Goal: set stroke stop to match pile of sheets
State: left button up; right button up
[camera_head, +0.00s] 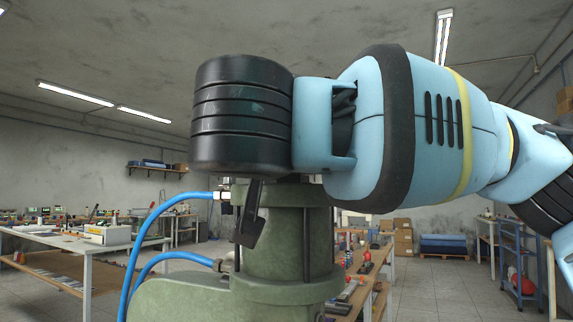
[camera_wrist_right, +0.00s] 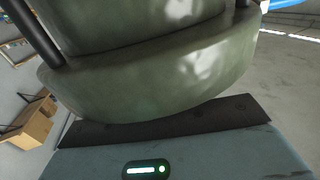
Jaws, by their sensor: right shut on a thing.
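A green press (camera_head: 285,245) with blue air hoses (camera_head: 150,235) stands in front of me in the head view. My right arm comes in from the right and covers its top. A dark finger of my right gripper (camera_head: 250,225) shows beside the press's upper column. The gripper is shut on a part at the press, but my wrist hides that part. In the right wrist view the rounded green press body (camera_wrist_right: 160,75) fills the upper middle, close to the camera. I see neither the stroke stop nor the pile of sheets clearly. My left gripper is out of view.
A white-topped workbench (camera_head: 60,243) with various equipment stands at the left. Another bench (camera_head: 372,275) with small parts is behind the press. A blue rack (camera_head: 515,260) stands at the right. Cardboard boxes (camera_head: 402,237) are at the back. Grey floor is open between them.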

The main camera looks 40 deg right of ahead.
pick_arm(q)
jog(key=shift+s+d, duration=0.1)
pick_arm(e)
jog(key=shift+r+m+g+h, duration=0.1)
jog(key=shift+m+g+h, duration=0.2)
jog(key=shift+g, duration=0.1)
jog(key=o, duration=1)
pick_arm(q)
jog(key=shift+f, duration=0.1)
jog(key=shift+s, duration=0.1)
pick_arm(e)
jog(key=shift+d, duration=0.1)
